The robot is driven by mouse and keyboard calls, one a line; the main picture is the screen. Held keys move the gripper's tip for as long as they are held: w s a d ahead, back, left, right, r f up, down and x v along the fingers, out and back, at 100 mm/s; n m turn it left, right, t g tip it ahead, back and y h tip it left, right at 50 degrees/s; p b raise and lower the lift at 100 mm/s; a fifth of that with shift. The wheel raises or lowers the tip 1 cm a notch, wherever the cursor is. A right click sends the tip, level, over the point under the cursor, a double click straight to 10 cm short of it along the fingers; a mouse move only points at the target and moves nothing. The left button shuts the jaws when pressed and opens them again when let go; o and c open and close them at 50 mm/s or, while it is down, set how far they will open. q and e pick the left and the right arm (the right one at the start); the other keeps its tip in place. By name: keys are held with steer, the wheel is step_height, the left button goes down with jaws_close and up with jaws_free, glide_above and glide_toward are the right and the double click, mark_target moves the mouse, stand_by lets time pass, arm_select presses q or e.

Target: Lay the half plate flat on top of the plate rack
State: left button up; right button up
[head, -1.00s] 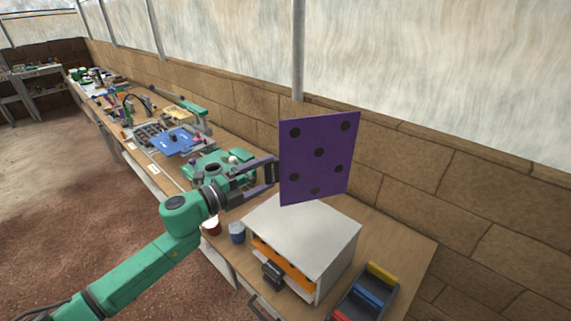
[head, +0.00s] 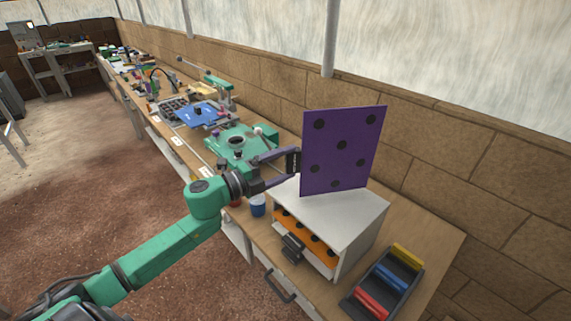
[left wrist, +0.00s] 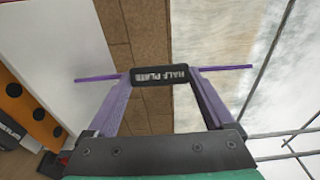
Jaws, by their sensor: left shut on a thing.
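The half plate (head: 342,158) is a purple square sheet with several dark round spots. It stands upright in the air, its lower edge over the back of the white box's top in the head view; I cannot tell the gap. My left gripper (head: 291,161) is shut on its dark handle at the plate's left side. In the left wrist view the gripper (left wrist: 160,76) closes on the handle, labelled "HALF PLATE", and the plate (left wrist: 226,68) shows edge-on. The white box, seemingly the plate rack (head: 340,212), has a flat, bare top and an orange, black-spotted front. My right gripper is out of view.
A dark tray (head: 365,279) with red, blue and yellow pieces lies right of the rack. A brick wall (head: 440,195) runs behind the bench.

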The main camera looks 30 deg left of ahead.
arm_select(q)
steer(key=shift+w+f, duration=0.15)
steer(key=shift+f, duration=0.25)
steer(key=shift+f+b, duration=0.15)
steer(key=shift+b, duration=0.25)
steer(key=o, duration=1.3)
steer(key=shift+o, duration=0.2)
steer(key=shift+s+a+f, duration=0.15)
steer(key=shift+s+a, duration=0.05)
steer(key=shift+s, duration=0.2)
steer(key=b+v, duration=0.3)
steer(key=v, duration=1)
steer(key=shift+s, duration=0.3)
